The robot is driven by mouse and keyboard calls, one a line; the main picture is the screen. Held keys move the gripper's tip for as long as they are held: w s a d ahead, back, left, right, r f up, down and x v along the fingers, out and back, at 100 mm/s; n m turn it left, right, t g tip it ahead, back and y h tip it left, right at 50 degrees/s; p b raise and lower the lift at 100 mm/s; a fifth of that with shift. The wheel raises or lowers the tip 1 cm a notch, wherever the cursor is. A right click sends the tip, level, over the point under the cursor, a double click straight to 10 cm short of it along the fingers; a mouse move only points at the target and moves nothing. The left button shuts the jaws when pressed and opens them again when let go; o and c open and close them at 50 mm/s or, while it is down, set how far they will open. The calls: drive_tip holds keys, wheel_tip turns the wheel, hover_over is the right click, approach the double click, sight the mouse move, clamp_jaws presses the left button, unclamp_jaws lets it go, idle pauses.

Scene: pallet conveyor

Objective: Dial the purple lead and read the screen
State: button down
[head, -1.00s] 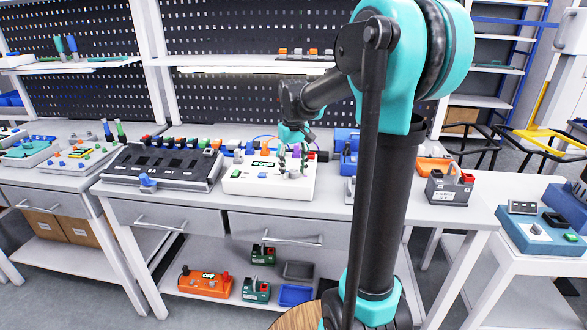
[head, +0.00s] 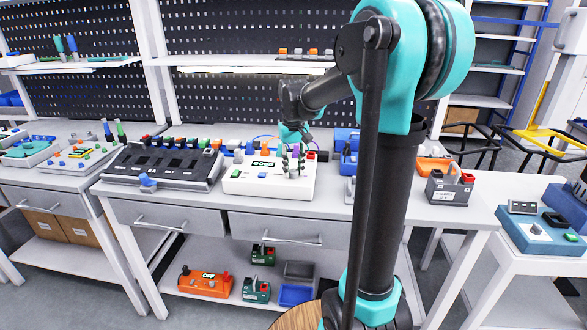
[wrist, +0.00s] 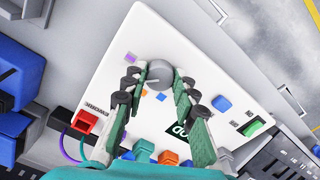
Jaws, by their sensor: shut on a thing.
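A white box (head: 300,190) stands on the workbench, with a dark screen (head: 263,164) on top. In the wrist view, my gripper (wrist: 158,84) is shut on a round grey knob (wrist: 158,72), with one finger on each side. A small purple mark (wrist: 130,58) and a blue mark (wrist: 161,97) lie near the knob. My fingers partly cover the screen in the wrist view (wrist: 181,125), and I cannot read it whole. A thin purple lead (wrist: 65,146) runs beside a teal one at the red block (wrist: 85,122). My gripper also shows over the box in the head view (head: 293,163).
A blue button (wrist: 221,103) and a green button (wrist: 254,127) sit on the box. Several coloured connectors line its back edge. A black slotted panel (head: 165,163) stands to the left, a grey box (head: 450,188) to the right.

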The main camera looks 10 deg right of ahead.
sight(294, 171)
drive_tip(key=m, duration=0.6)
drive_tip(key=shift+m, duration=0.3)
idle(0.4)
drive_tip(key=c, duration=1.2)
unclamp_jaws()
wheel_tip(294, 171, up, 12)
drive_tip(key=shift+s, duration=0.1)
